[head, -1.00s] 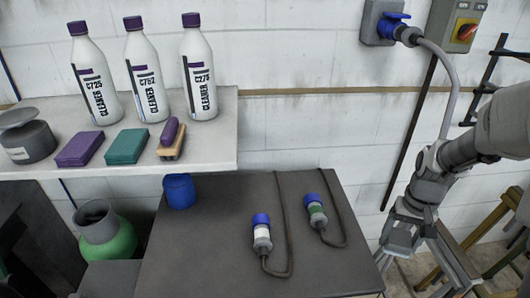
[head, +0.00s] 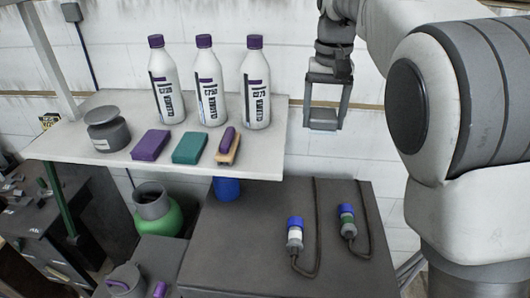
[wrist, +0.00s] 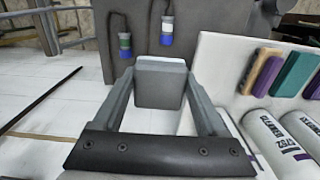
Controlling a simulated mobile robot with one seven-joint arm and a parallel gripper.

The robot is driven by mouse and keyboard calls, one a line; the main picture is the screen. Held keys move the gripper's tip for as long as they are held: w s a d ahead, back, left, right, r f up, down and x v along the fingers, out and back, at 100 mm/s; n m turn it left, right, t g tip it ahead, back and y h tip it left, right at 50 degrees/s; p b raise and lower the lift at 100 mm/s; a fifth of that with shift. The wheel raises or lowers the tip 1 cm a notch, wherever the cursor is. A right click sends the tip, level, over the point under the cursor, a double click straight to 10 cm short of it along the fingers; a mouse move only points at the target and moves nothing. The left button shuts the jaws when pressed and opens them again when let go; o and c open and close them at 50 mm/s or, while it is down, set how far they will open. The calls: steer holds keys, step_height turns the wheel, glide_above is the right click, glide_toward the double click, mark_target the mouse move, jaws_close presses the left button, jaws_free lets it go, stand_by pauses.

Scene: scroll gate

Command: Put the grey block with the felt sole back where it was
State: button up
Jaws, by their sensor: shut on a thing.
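My gripper (head: 325,112) hangs in the air right of the shelf's right end, in front of the white wall, at about the height of the bottles. It is shut on the grey block (wrist: 160,88), which has a thin pale layer along its far edge in the wrist view. The block also shows small between the fingertips in the head view (head: 321,119). It touches nothing but my fingers. Where it stood before cannot be told from these frames.
The white shelf (head: 262,162) bears three cleaner bottles (head: 204,90), a grey lidded pot (head: 107,130), a purple block (head: 151,145), a teal block (head: 190,148) and a purple-handled brush (head: 228,147). Below, a dark bench (head: 235,250) holds two corded connectors (head: 295,233) and a blue cup (head: 227,188).

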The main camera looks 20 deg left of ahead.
steer(key=p, duration=0.2)
glide_above(264, 163)
step_height(264, 163, down, 6)
steer(key=shift+f, duration=2.05)
steer(key=o, duration=1.2)
steer(key=shift+f, duration=0.15)
steer(key=shift+o, duration=0.2)
